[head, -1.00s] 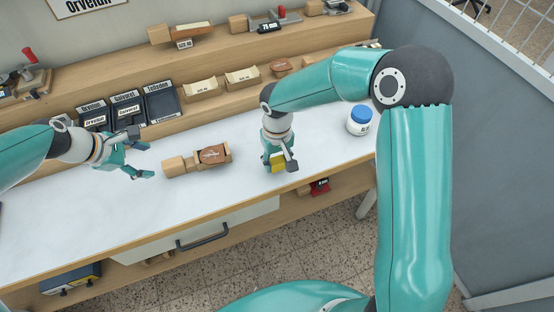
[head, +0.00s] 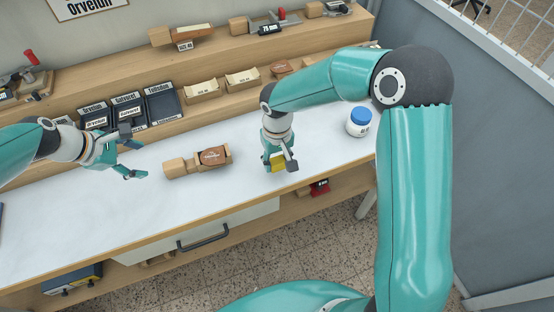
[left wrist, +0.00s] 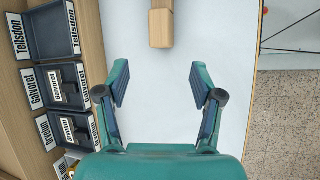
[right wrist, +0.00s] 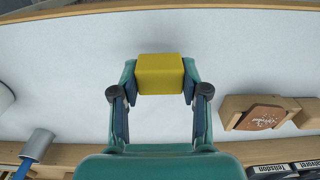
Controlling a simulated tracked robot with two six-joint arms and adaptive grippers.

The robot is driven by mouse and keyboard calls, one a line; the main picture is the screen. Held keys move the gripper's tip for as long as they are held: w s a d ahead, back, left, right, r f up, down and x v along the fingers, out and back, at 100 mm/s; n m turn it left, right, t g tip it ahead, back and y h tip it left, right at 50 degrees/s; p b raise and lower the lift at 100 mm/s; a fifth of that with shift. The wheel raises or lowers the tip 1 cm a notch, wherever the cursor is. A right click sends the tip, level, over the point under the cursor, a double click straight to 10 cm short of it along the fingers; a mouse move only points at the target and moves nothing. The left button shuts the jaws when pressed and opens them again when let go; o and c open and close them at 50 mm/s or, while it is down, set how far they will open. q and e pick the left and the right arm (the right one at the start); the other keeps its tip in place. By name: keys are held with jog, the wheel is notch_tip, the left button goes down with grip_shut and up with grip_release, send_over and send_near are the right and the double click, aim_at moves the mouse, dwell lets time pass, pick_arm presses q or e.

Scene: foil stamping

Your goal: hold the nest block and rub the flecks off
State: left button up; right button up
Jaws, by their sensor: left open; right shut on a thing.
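The wooden nest block (head: 182,167) lies on the white bench top, with a brown leather piece (head: 214,156) bearing light marks in its nest. The block's end (left wrist: 161,28) shows in the left wrist view, ahead of the fingers, and the leather piece (right wrist: 262,117) shows at the right of the right wrist view. My left gripper (head: 136,160) is open and empty, left of the block and apart from it. My right gripper (head: 281,163) is shut on a yellow block-shaped rubber (right wrist: 160,74), right of the nest block. Single flecks are too small to make out.
A white jar with a blue lid (head: 359,121) stands at the bench's right. Dark labelled trays (head: 161,104) stand behind the left gripper. Wooden holders (head: 242,79) sit on the shelf behind. The bench front around the block is clear.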

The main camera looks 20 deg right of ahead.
aim_at(277, 160)
jog(key=shift+r+p, duration=2.25)
jog(key=shift+r, duration=0.25)
pick_arm(q)
jog(key=w+v, duration=0.1)
jog(key=v, duration=0.5)
jog(key=shift+w+r, duration=0.25)
